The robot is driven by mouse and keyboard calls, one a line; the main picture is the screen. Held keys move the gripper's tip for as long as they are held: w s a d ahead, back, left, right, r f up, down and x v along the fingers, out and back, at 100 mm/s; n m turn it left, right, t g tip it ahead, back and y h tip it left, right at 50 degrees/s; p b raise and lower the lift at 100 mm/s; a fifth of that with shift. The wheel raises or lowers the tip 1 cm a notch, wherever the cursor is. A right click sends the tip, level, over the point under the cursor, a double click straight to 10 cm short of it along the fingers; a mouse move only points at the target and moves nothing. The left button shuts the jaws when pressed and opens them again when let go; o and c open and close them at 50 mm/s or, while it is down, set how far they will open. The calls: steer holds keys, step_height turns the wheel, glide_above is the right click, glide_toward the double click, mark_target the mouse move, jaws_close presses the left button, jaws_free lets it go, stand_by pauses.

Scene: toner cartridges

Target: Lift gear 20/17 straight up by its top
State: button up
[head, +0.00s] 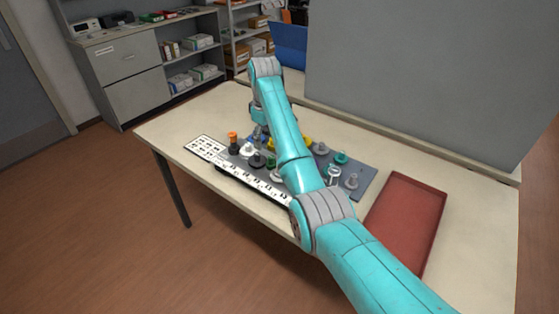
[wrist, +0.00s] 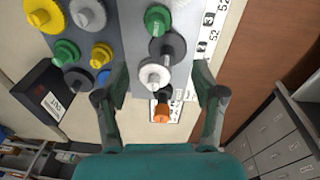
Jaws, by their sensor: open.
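Several gears on posts stand on a grey mat (head: 360,167). No marking readable as 20/17 shows, so I cannot tell which gear it is. In the wrist view my gripper (wrist: 159,82) is open, with its fingers on either side of a white gear (wrist: 153,75) and an orange-topped dark piece (wrist: 161,113). I see nothing held. A black gear (wrist: 172,50) and a green gear (wrist: 157,20) lie in line beyond the white one. In the head view the orange-topped piece (head: 233,138) stands at the mat's left end, and my arm hides part of the mat.
A white label strip (head: 240,172) runs along the mat's front edge. A red tray (head: 408,210) lies right of the mat. A black box (wrist: 50,102) stands at left in the wrist view. A grey partition (head: 420,70) rises behind the table (head: 190,115), which is bare at left.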

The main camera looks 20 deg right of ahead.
mark_target(271, 157)
steer(key=shift+s+d+r+g, duration=0.25)
steer(key=shift+d+r, duration=0.15)
steer(key=shift+d, duration=0.1)
steer(key=shift+s+d+r+g, duration=0.25)
steer(key=shift+d+r, duration=0.1)
steer(key=shift+d, duration=0.1)
step_height(271, 157, down, 10)
steer(key=shift+w+a+f, duration=0.1)
steer(key=shift+w+f, duration=0.05)
jaws_close()
